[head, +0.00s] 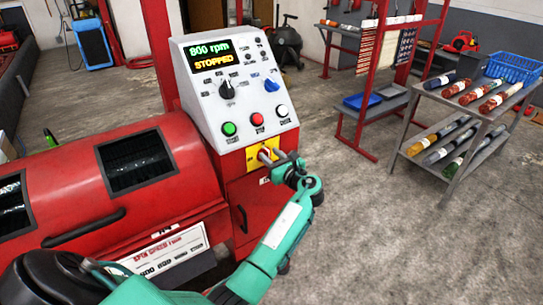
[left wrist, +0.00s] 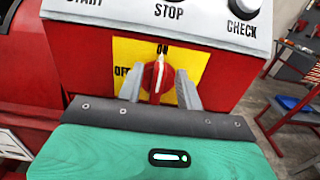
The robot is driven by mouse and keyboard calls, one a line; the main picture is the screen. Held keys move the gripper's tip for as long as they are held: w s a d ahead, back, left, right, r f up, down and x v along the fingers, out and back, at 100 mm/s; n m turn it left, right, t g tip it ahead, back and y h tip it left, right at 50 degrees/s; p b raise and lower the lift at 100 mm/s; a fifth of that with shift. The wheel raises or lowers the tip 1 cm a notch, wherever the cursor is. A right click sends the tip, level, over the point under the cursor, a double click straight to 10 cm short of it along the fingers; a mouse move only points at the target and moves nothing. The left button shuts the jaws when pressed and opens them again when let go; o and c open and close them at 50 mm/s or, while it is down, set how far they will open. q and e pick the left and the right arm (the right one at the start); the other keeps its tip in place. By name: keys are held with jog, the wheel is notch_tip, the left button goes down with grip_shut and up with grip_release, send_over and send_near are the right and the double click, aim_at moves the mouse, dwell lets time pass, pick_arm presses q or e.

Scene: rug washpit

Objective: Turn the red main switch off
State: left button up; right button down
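The red main switch (left wrist: 157,76) is a round knob on a yellow plate (left wrist: 190,52) marked ON at the top and OFF at the left. Its pale pointer stands upright towards ON in the left wrist view. In the head view the yellow plate (head: 250,160) sits low on the machine's front, with the knob mostly hidden by my gripper. My left gripper (head: 270,156) is in front of the switch. In the left wrist view its two grey fingers (left wrist: 160,88) stand on either side of the knob, apart, with the knob between them. My right gripper is not in view.
Above the switch, a grey control panel (head: 236,114) shows "800 rpm STOPPED" and carries green, red and white buttons. The red drum machine (head: 70,190) extends left. A grey shelf cart (head: 462,110) with rolled rugs and a blue basket stands right. Floor between is clear.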

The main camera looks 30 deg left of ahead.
pick_arm(q)
jog(key=shift+a, duration=0.1)
grip_shut()
